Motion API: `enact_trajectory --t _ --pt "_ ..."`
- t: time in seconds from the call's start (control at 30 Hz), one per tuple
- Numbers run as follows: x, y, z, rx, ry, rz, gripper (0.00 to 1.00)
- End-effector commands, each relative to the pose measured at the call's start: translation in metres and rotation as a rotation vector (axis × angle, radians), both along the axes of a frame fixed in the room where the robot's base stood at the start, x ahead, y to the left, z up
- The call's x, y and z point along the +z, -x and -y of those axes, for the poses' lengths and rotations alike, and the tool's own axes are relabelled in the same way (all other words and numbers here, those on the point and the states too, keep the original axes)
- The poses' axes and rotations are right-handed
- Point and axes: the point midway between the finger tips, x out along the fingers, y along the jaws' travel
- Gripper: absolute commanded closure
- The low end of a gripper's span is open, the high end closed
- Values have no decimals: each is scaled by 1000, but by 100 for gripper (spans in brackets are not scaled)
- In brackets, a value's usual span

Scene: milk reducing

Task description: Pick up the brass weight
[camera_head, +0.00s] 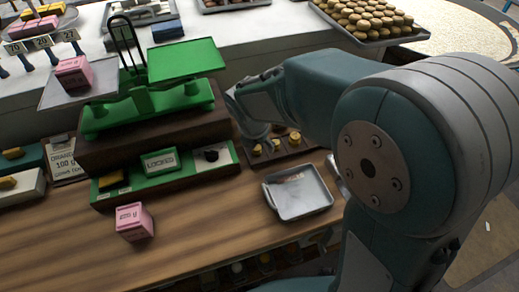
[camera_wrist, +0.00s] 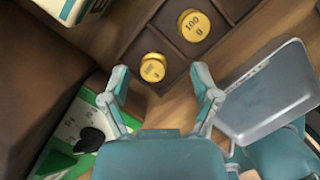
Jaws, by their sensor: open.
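In the wrist view two round brass weights lie in a dark compartmented tray (camera_wrist: 168,50). The nearer brass weight (camera_wrist: 153,68) is between and slightly beyond my gripper's (camera_wrist: 162,80) fingertips; its label is too blurred to read. The farther brass weight (camera_wrist: 194,25) reads "100 g". My gripper is open and empty, with one finger on each side of the nearer weight's line. In the head view several brass weights (camera_head: 276,143) show in the tray at the right of the scale; my arm partly covers that area, and the fingertips cannot be made out.
A green balance scale (camera_head: 150,100) stands on a brown block, a pink box (camera_head: 73,72) on its left pan. Another pink box (camera_head: 134,221) sits on the wooden counter. A grey metal tray (camera_head: 298,192) lies close beside the weights. A green "LOCKED" panel (camera_head: 160,163) fronts the scale.

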Motion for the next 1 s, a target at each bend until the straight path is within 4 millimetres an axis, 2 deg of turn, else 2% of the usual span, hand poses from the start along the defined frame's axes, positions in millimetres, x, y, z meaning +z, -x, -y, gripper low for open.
enact_trajectory --t 0.03,0.13,0.4,0.57,0.6,1.0 --pt "-9 -1 0 1 3 -4 21" --pt "-17 -4 0 0 1 -2 21" --pt "-20 -5 2 0 -1 0 21" --pt "-19 -4 4 1 -3 -1 93" --pt "-19 -4 4 0 -2 -1 100" --pt "-19 -4 1 1 0 -2 100"
